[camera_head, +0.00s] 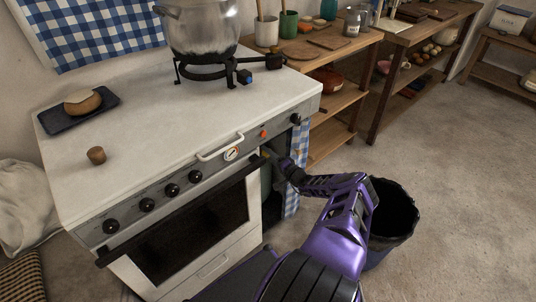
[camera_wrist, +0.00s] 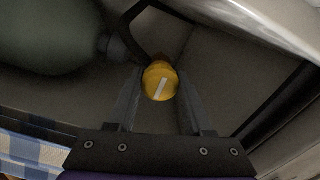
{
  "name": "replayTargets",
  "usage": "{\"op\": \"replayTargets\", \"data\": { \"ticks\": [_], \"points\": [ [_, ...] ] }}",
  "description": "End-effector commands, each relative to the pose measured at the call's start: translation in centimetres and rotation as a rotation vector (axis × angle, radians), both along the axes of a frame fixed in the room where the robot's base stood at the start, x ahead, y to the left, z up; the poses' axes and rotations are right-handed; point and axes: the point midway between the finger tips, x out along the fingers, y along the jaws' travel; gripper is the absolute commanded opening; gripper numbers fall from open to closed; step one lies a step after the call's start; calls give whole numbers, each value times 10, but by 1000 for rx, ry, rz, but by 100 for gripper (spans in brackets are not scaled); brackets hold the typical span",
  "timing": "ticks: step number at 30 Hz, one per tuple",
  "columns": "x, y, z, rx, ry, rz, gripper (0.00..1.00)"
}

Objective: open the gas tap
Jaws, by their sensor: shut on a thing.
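The gas tap (camera_wrist: 160,88) is a round yellow knob with a white stripe, in the middle of the wrist view. The stripe runs slightly slanted, from lower left to upper right. My gripper (camera_wrist: 160,78) is shut on the tap, one dark finger on each side. A grey-green gas bottle (camera_wrist: 45,40) lies at the upper left of that view, with a dark fitting and black hose near the tap. In the head view my gripper (camera_head: 285,168) reaches into the open bay at the stove's right end. The tap is hidden there.
The white stove (camera_head: 150,125) has a front row of black knobs and an oven door. A pot (camera_head: 202,30) stands on a burner on top. A blue checked curtain (camera_head: 297,150) hangs beside the bay. A black bin (camera_head: 392,215) stands close to my arm. Wooden shelves (camera_head: 335,110) stand behind.

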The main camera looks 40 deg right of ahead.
Motion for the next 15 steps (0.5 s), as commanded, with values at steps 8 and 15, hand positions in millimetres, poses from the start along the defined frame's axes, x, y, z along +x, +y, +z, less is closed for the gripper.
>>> {"op": "replayTargets", "data": {
  "ticks": [8, 15],
  "points": [
    [0, 0, 0, -2, 1, 1, 79],
    [0, 0, 0, -1, 1, 1, 81]
  ]
}}
